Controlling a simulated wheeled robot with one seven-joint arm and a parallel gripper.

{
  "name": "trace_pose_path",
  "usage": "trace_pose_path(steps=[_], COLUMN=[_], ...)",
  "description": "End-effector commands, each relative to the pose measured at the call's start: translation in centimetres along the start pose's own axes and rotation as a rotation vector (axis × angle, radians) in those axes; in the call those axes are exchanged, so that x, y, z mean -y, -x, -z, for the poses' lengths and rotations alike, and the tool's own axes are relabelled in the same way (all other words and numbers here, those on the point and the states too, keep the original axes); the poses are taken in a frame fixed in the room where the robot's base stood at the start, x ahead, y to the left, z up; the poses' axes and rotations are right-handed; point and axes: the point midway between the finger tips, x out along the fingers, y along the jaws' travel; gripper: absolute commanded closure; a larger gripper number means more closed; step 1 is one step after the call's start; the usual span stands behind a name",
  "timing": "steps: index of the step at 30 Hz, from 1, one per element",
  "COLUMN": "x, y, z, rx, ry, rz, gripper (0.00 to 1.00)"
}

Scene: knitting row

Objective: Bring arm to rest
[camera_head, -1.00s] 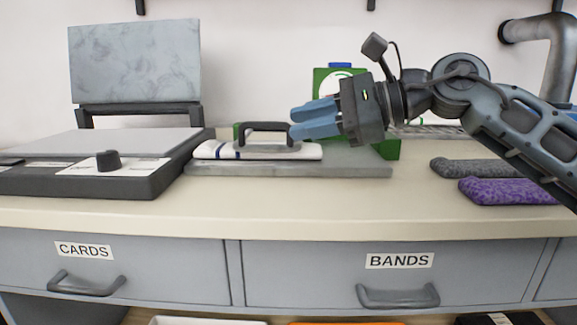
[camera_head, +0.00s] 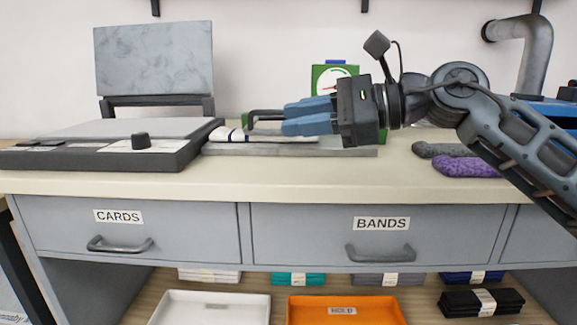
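My gripper (camera_head: 284,116) is at the end of my arm, which reaches in from the right above the bench. Its two blue fingers point left and look apart, with a narrow gap between them. They overlap in the picture with the dark handle (camera_head: 248,122) of a pressing block behind. I see nothing clearly held between the fingers. The handle stands over a white folded cloth with a blue stripe (camera_head: 230,134), on a grey board (camera_head: 222,150). My gripper hides part of the cloth and board.
A grey machine with a raised lid (camera_head: 155,58) stands at left. A green scale (camera_head: 325,76) is behind my gripper. Grey and purple bundles (camera_head: 470,167) lie right, near my arm. Closed drawers labelled CARDS (camera_head: 118,216) and BANDS (camera_head: 381,224) are below. White (camera_head: 210,296) and orange (camera_head: 300,312) trays sit on the lower shelf.

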Motion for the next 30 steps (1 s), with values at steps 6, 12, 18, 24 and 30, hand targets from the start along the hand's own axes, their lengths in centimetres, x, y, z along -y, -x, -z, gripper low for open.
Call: trace_pose_path(steps=[6,12,18,24,30], x=[-1.5,-3.2,-5.7,-8.2,-11.1], y=[-1.0,-1.7,-1.8,-0.5,1.5], z=[-1.2,-2.8,-4.8,-5.5,-4.6], rx=[0.118,0.273,0.519,0.784,1.029], ry=[-0.112,-0.265,-0.53,-0.842,-1.154], rz=[0.017,0.038,0.065,0.089,0.108], gripper=[0.75,0.75,0.75,0.75,0.75])
